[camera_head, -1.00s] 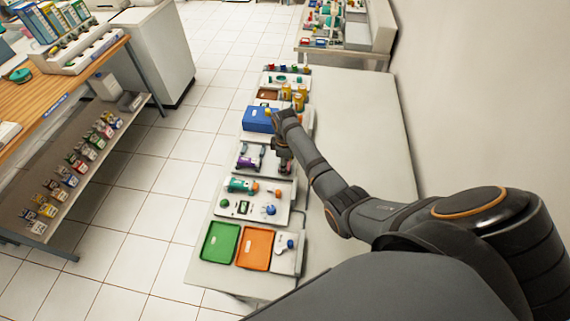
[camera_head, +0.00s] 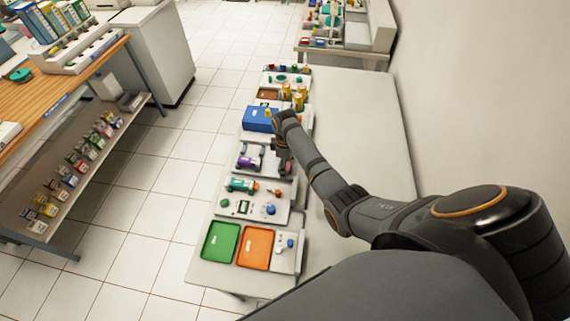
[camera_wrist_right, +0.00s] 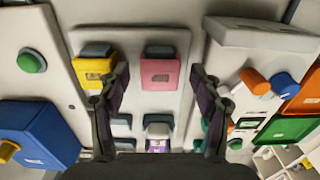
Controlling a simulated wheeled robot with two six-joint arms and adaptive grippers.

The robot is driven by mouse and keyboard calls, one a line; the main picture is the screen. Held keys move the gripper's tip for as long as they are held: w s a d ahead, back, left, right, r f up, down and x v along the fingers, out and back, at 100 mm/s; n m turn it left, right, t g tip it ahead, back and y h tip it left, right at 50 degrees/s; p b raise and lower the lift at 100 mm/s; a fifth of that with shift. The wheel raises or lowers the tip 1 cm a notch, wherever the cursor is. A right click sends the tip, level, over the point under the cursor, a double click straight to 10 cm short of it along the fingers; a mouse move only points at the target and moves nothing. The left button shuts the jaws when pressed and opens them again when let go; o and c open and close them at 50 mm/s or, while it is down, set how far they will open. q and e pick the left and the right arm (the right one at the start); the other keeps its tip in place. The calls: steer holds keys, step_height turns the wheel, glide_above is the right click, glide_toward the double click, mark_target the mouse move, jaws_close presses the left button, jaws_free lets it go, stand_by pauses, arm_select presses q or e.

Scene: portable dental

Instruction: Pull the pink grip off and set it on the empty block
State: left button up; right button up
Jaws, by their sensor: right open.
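The pink grip (camera_wrist_right: 160,74) sits on a dark grey block (camera_wrist_right: 159,50) fixed to a pale panel, in the right wrist view. My right gripper (camera_wrist_right: 159,82) is open, with one finger on each side of the pink grip in the picture; I cannot tell whether they touch it. A yellow grip (camera_wrist_right: 95,72) is to its left and a purple and grey grip (camera_wrist_right: 158,140) is below. A dark block (camera_wrist_right: 122,120) between them at the lower left looks bare. In the head view my right gripper (camera_head: 284,160) is over the panel and hides part of it. My left gripper is out of view.
A blue box (camera_wrist_right: 38,138) stands left of the panel in the wrist view. On the right are a board with orange and blue knobs (camera_wrist_right: 285,84) and a green tray (camera_wrist_right: 290,130). The right part of the white table (camera_head: 365,135) is clear.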

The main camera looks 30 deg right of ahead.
steer(key=shift+r, duration=0.1)
step_height(320, 180, up, 12)
stand_by(0.5)
